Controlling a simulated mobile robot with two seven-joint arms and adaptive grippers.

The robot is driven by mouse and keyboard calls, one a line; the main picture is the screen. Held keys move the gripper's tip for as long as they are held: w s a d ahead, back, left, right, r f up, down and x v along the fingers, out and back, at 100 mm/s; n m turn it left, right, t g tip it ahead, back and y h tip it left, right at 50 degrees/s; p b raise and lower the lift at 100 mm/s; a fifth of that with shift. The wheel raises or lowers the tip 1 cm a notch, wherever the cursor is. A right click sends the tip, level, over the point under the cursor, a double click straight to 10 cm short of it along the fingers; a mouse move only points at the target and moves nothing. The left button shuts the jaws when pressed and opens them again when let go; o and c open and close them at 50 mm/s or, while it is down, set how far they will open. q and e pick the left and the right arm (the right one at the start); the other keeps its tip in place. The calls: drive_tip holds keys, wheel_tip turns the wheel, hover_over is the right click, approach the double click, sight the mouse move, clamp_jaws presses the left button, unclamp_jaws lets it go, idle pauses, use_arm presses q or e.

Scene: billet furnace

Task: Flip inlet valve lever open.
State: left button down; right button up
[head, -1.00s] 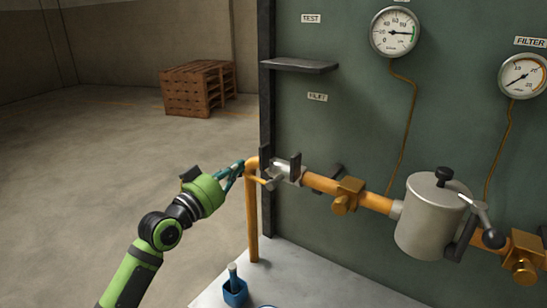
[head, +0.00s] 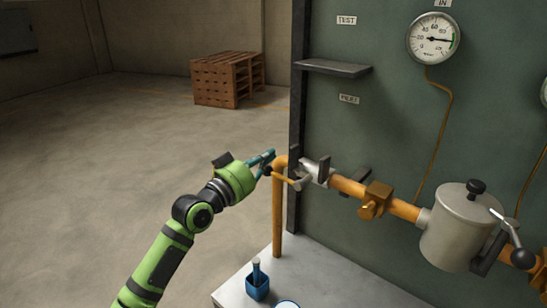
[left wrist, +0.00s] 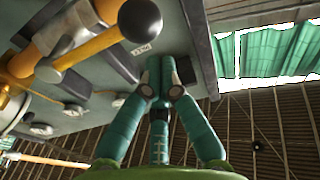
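The inlet valve (head: 315,171) sits at the left end of the orange pipe on the green panel. Its orange lever (head: 285,179) points left and ends in a black ball knob (head: 266,171). In the left wrist view the knob (left wrist: 140,20) and orange lever (left wrist: 92,48) are large at the upper left. My left gripper (head: 272,155) is just above and beside the knob in the head view. In the left wrist view its teal fingers (left wrist: 160,72) meet at the tips with nothing between them. Contact with the knob cannot be told. My right gripper is not in view.
A vertical orange pipe (head: 278,215) stands close by the gripper. A dark shelf (head: 333,68) projects above. A filter pot (head: 458,232) and gauge (head: 433,39) are to the right. The floor at left is open.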

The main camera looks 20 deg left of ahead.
use_arm(q)
drive_tip(key=r+b+v, duration=0.1)
drive_tip(key=b+v, duration=0.3)
drive_tip(key=v, duration=0.5)
drive_tip(key=shift+s, duration=0.45)
drive_tip(key=shift+a, duration=0.1)
